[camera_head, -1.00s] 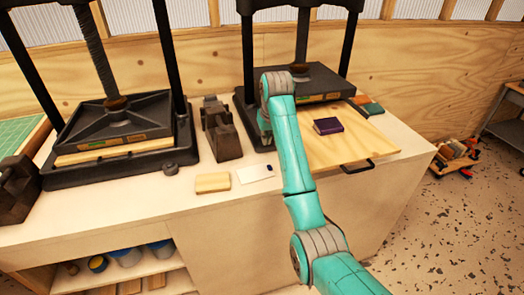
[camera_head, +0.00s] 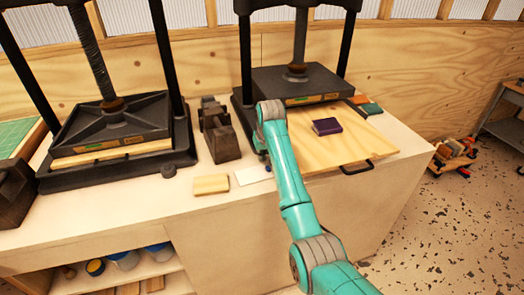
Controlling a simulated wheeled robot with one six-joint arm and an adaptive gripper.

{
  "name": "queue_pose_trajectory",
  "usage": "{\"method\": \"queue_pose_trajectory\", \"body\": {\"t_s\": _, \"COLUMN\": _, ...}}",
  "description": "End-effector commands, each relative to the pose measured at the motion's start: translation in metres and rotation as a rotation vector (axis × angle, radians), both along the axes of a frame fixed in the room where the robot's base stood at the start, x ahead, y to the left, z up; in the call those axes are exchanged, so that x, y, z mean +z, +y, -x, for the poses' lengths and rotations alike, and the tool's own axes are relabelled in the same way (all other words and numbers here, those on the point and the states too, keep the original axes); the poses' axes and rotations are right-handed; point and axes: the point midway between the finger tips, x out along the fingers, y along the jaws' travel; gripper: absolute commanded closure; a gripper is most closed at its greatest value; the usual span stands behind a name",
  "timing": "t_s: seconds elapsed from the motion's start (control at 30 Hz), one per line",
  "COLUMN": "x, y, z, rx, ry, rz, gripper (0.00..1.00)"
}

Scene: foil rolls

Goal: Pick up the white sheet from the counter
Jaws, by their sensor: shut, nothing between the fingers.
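The white sheet (camera_head: 252,175) lies flat on the pale counter (camera_head: 150,205), near its front edge. A small dark blue spot shows by its right end. My gripper (camera_head: 266,158) points down just beyond the sheet's right end, mostly hidden by my teal arm. What shows of it is small and dark. It looks shut and empty, and I see no hold on the sheet. I cannot tell its exact height above the counter.
A cream block (camera_head: 211,185) lies left of the sheet. A dark metal piece (camera_head: 219,135) stands behind it. Black presses (camera_head: 115,125) stand left and right. A purple book (camera_head: 327,126) rests on a wooden board (camera_head: 340,145) at right.

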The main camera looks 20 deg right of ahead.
Motion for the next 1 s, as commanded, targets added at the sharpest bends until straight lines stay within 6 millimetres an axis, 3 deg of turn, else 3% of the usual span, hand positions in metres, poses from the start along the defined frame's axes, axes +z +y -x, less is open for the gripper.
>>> {"method": "queue_pose_trajectory", "body": {"t_s": 0.4, "x": 0.000, "y": 0.000, "z": 0.030, "rx": 0.000, "ry": 0.001, "rz": 0.000, "gripper": 1.00}}
{"method": "queue_pose_trajectory", "body": {"t_s": 1.0, "x": 0.000, "y": 0.000, "z": 0.032, "rx": 0.000, "ry": 0.001, "rz": 0.000, "gripper": 1.00}}
